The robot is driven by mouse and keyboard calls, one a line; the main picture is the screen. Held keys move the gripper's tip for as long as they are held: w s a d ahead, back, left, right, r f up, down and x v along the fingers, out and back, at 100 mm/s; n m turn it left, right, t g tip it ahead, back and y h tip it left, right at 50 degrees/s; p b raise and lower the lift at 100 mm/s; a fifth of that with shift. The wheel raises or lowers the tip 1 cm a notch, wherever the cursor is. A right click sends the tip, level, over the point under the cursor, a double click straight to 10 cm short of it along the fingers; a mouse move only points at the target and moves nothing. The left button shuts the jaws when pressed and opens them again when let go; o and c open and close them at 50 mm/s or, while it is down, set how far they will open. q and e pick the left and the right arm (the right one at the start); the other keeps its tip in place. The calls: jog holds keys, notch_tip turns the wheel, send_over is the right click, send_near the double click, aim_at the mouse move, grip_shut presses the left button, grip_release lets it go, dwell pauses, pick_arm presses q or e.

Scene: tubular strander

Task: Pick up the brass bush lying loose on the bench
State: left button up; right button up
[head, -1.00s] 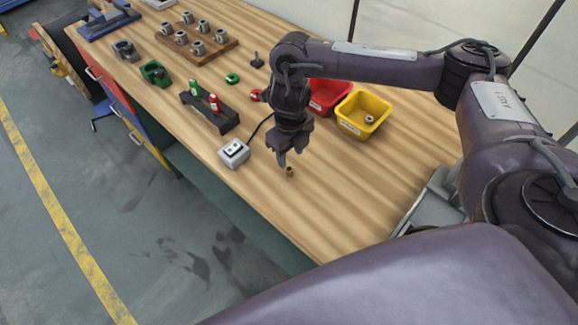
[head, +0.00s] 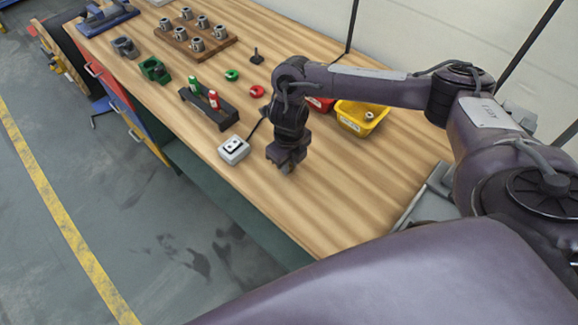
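My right gripper (head: 287,168) points down at the bench top (head: 340,200), low over the wood near the front edge. Its fingers are small and dark here, and I cannot tell whether they are open or shut. The loose brass bush does not show now; the spot where it stood a second ago is behind or between the fingers. I cannot see whether the fingers touch it. My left gripper is not in view.
A grey switch box (head: 233,150) with a cable sits just left of the gripper. A yellow bin (head: 350,126) holding a small part and a red bin (head: 318,104) stand behind. A black rack (head: 205,110) is further left. Bench to the right is clear.

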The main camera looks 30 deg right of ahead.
grip_shut()
jog(key=shift+r, duration=0.2)
